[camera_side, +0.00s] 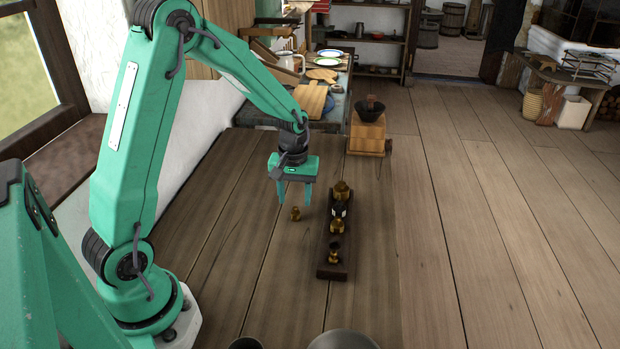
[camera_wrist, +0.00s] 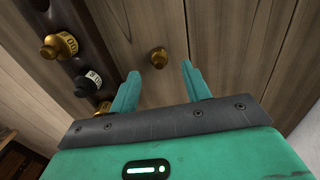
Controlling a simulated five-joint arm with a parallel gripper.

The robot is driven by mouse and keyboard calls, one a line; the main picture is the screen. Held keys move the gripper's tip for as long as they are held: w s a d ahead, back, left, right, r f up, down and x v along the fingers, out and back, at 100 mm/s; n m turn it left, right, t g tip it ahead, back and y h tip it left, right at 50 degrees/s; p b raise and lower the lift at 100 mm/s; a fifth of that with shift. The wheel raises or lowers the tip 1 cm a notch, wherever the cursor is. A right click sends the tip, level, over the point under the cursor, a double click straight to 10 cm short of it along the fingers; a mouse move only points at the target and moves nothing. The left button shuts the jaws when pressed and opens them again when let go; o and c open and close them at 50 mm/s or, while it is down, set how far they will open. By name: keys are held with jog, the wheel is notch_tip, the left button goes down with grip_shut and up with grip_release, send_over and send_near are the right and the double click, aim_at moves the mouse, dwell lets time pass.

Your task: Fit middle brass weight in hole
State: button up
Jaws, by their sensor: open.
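A small brass weight (camera_side: 295,214) stands loose on the wooden table, left of a dark wooden block. It also shows in the wrist view (camera_wrist: 158,58), just beyond my fingertips and roughly between them. My gripper (camera_side: 295,198) points down above this weight, open and empty.
A wooden coffee grinder (camera_side: 366,136) stands behind the block. Farther back are plates (camera_side: 327,62) and boards (camera_side: 311,99). Rounded metal objects (camera_side: 343,340) show at the bottom edge. The table left of the loose weight is clear.

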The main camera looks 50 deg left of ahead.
aim_at(295, 206)
jog(key=shift+f, duration=2.05)
grip_shut()
jog(key=shift+r, duration=0.15)
jog(key=shift+r, duration=0.55)
jog(key=r, duration=0.3)
jog(key=shift+d+r, duration=0.1)
jog(key=shift+d, duration=0.15)
jog(key=s+d+r, duration=0.3)
jog(key=d+r, duration=0.3)
jog(key=d, duration=0.4)
jog(key=shift+s+d+r, duration=0.15)
jog(key=shift+d+r, duration=0.1)
jog(key=shift+d, duration=0.1)
